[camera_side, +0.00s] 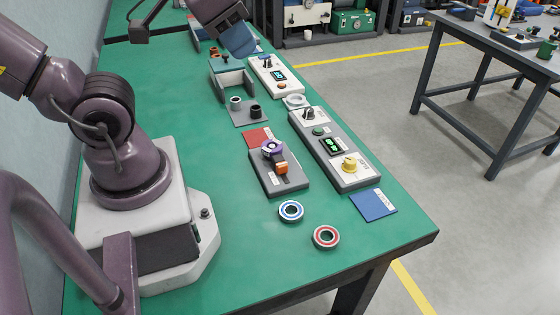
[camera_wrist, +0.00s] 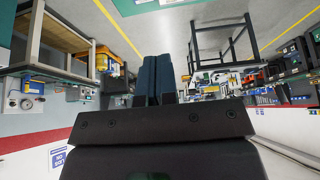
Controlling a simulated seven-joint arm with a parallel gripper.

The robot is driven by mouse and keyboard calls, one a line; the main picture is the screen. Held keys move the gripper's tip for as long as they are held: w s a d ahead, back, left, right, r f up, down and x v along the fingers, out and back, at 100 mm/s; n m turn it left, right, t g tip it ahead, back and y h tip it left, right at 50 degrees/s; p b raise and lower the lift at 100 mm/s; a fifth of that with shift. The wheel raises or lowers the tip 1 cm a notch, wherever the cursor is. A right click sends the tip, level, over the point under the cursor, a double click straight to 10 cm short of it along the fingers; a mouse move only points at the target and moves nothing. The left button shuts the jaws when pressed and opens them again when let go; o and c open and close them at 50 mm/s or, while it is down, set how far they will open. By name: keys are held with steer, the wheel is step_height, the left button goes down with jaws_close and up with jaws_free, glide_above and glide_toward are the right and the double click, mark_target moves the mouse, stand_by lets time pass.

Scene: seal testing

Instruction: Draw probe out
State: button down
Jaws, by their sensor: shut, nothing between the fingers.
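My gripper (camera_side: 238,42) is at the top of the side view, above the far part of the green bench. In the wrist view its two dark teal fingers (camera_wrist: 157,58) are shut together with nothing between them. No part is plainly recognisable as the probe. My gripper is well apart from this fixture. A grey plate (camera_side: 241,120) farther back carries a pale ring and a black cylindrical part (camera_side: 255,111).
A control box with a yellow knob (camera_side: 349,164) and a white control box (camera_side: 275,77) line the bench's right side. A blue-ringed seal (camera_side: 291,211) and a red-ringed seal (camera_side: 326,237) lie in front. A grey U-shaped stand (camera_side: 232,87) is near my gripper. The front bench is mostly clear.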

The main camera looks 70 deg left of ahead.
steer(key=c, duration=1.3)
jaws_free()
steer(key=shift+d+f, duration=0.15)
steer(key=shift+f, duration=0.05)
steer(key=o, duration=0.4)
steer(key=f+g, duration=0.1)
steer(key=w+f+g, duration=0.1)
steer(key=f, duration=0.1)
steer(key=w+f+g+h, duration=0.1)
steer(key=f, duration=0.1)
steer(key=shift+n, duration=0.3)
steer(key=n+g+y, duration=0.1)
steer(key=n+g, duration=0.2)
steer(key=n, duration=1.4)
glide_toward(282, 164)
step_height(282, 164, down, 10)
steer(key=shift+s+r, duration=0.1)
steer(key=shift+s, duration=0.05)
